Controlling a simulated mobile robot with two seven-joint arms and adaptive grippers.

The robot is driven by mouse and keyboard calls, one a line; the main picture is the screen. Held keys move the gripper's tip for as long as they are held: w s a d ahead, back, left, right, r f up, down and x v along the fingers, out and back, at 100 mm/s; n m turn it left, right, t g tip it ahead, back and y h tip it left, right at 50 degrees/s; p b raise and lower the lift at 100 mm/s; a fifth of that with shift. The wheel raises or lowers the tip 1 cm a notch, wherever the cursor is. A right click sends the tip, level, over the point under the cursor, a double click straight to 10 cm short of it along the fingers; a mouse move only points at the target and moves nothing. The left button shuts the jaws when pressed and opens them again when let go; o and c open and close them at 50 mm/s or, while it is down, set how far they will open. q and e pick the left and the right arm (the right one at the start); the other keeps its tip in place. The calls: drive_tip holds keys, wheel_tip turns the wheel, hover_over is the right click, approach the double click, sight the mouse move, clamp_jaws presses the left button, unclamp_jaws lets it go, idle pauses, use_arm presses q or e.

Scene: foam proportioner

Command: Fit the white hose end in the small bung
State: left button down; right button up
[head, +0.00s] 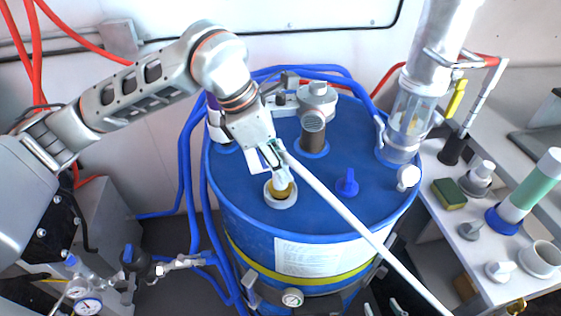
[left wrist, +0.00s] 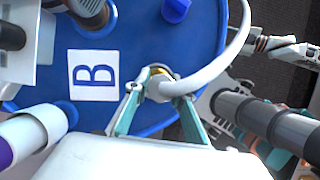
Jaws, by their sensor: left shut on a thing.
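The blue drum (head: 235,180) has the small bung (head: 281,203) on its top near the front left, a pale ring with a brass-yellow inside. My left gripper (head: 278,170) is shut on the white hose (head: 345,215) near its end, right over the bung. In the left wrist view the hose (left wrist: 205,78) passes between the fingertips (left wrist: 163,92), with the yellow of the bung (left wrist: 158,71) just behind. Fingers and hose hide the tip, so I cannot tell whether it is inside. My right gripper (head: 383,308) shows only its fingertips at the bottom edge, apart and empty.
A blue valve knob (head: 347,183), a capped grey fitting (head: 315,110) and a clear cylinder (head: 408,118) stand on the drum. A bench (head: 450,225) at right holds a sponge (head: 449,194) and a mug (head: 540,259). Blue hoses run down the drum's left side.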

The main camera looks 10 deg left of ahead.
idle(0.4)
use_arm(q)
drive_tip(key=shift+b, duration=0.3)
idle(1.1)
drive_tip(key=shift+f+b, duration=0.55)
drive_tip(key=shift+b, duration=0.1)
drive_tip(key=c, duration=2)
unclamp_jaws()
